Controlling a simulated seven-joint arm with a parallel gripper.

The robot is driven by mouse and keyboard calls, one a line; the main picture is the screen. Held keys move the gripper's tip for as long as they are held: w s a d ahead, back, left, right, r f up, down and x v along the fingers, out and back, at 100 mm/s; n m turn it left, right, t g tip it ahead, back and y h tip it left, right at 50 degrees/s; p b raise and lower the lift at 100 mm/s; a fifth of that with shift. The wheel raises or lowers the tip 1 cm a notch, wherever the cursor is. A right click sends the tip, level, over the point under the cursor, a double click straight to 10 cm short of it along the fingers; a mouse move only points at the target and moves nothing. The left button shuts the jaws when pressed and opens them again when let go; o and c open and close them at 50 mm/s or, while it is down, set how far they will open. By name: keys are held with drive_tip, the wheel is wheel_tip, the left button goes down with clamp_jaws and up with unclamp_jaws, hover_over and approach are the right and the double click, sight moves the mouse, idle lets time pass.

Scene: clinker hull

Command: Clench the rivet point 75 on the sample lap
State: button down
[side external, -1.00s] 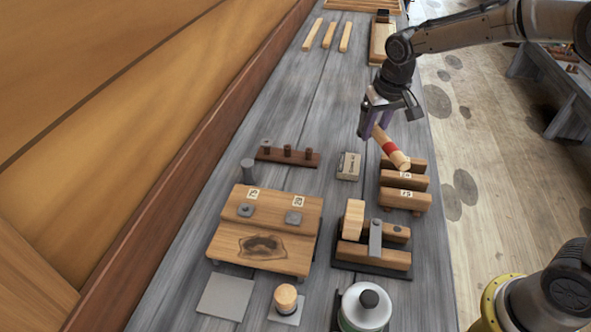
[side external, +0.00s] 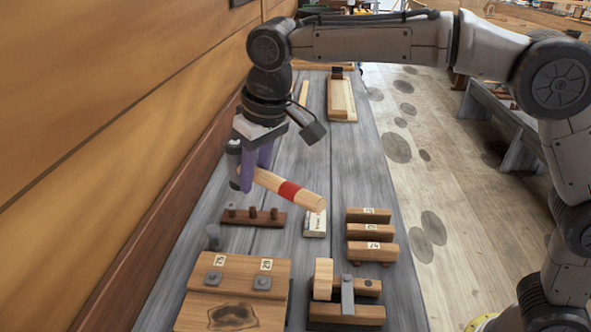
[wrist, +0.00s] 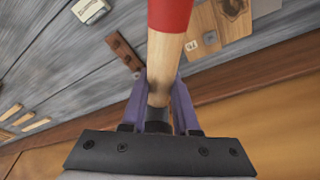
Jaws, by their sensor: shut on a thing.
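The sample lap (side external: 190,312) is overlapping wooden planks on the bench, with two small grey square pieces on it. One piece (side external: 213,278) sits below the tag 75 (side external: 219,260); the other (side external: 262,283) sits below a second tag. My gripper (side external: 246,182) is shut on a wooden-handled tool (side external: 312,202) with a red band, held above the bench behind the lap. Its handle slants down to the right. A dark part shows left of the fingers. In the wrist view the handle (wrist: 165,60) rises from between the jaws (wrist: 158,105), beside the lap (wrist: 205,17).
A dark peg rack (side external: 254,218) lies below the tool. Labelled wooden blocks (side external: 371,232) and a wooden fixture (side external: 346,313) stand to the right. The brown wall (side external: 110,120) borders the bench's left side.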

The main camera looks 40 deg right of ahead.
drive_tip(key=s+a+f+n, duration=0.1)
drive_tip(key=s+a, duration=0.3)
drive_tip(key=a, duration=0.5)
drive_tip(key=shift+s+a+n+y, duration=0.15)
drive_tip(key=shift+a+n+y, duration=0.15)
drive_tip(key=shift+n, duration=0.3)
wheel_tip(320, 180, down, 12)
drive_tip(key=shift+r, duration=0.2)
wheel_tip(320, 180, up, 12)
drive_tip(key=shift+f, duration=0.25)
drive_tip(key=shift+s+f, duration=0.1)
